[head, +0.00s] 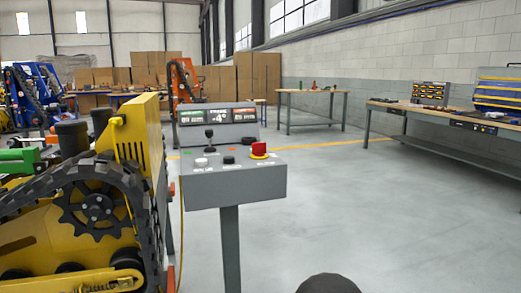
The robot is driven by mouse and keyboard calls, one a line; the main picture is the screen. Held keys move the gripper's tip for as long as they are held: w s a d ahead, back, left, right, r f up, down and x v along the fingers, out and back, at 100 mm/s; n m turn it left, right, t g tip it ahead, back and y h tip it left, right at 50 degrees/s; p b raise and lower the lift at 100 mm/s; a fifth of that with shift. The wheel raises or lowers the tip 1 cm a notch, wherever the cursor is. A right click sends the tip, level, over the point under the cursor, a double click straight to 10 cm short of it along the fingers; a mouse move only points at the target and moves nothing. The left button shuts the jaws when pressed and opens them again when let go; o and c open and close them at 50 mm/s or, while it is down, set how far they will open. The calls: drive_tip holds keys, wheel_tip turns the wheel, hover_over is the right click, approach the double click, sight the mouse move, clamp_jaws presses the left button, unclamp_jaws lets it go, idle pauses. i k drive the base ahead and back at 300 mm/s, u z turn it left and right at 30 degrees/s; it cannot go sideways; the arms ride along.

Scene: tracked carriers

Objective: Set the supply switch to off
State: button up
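A grey control box (235,188) stands on a post in the middle of the head view. On its top right is a red handle on a yellow round base (258,155), which looks like the supply switch. Its set position is too small to read. A black knob (228,160), a pale knob or button (201,162) and a black-topped lever (209,136) are also on the box. The labels are not legible. My gripper is not recognisable in this view, and nothing touches the box.
A yellow tracked carrier (125,140) stands close on the left of the box. Workbenches (445,115) line the right wall. The floor (370,200) to the right is clear. A dark rounded shape (328,284) shows at the bottom edge.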

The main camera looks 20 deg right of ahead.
sight(258, 149)
drive_tip(key=z, duration=0.75)
drive_tip(key=i, duration=0.85)
drive_tip(key=u, duration=0.2)
